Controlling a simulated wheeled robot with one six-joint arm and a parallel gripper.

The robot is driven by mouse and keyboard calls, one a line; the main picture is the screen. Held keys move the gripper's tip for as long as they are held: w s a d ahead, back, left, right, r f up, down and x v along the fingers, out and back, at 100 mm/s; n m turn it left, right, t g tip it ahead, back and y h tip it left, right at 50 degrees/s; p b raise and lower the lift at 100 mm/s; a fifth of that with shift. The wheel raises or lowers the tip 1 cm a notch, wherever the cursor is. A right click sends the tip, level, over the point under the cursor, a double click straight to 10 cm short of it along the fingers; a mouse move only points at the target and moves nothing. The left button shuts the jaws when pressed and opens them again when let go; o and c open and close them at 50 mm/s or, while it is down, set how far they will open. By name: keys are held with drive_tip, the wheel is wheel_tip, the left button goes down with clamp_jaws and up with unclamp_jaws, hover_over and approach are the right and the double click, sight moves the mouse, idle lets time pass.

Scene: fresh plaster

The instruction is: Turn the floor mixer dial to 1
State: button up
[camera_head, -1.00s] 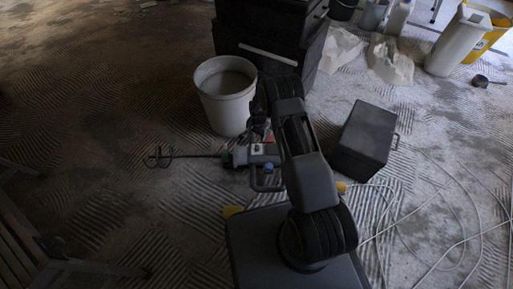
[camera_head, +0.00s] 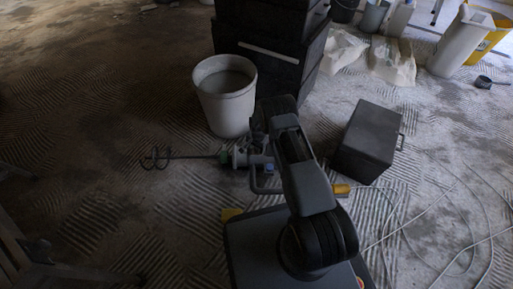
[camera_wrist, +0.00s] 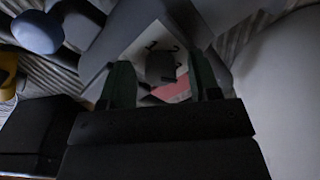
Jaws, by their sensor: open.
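The floor mixer (camera_head: 240,158) lies on the floor in the head view, its spiral paddle (camera_head: 157,158) pointing left. In the wrist view its dial plate (camera_wrist: 143,47) is white with a red patch, and the numerals 1 and 2 show at its top. A dark dial knob (camera_wrist: 160,68) sits in the middle of the plate. My gripper (camera_wrist: 158,76) is open, with one green finger on each side of the knob; I cannot tell whether they touch it. Where the knob points is unclear. In the head view my arm hides the dial.
A white bucket (camera_head: 226,105) stands just behind the mixer, before a black cabinet (camera_head: 262,70). A dark box (camera_head: 368,140) stands to the right, with pale cables (camera_head: 440,225) on the floor. A blue round knob (camera_wrist: 37,32) shows beside the dial.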

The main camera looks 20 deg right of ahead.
drive_tip(key=shift+a, duration=0.1)
drive_tip(key=c, duration=0.9)
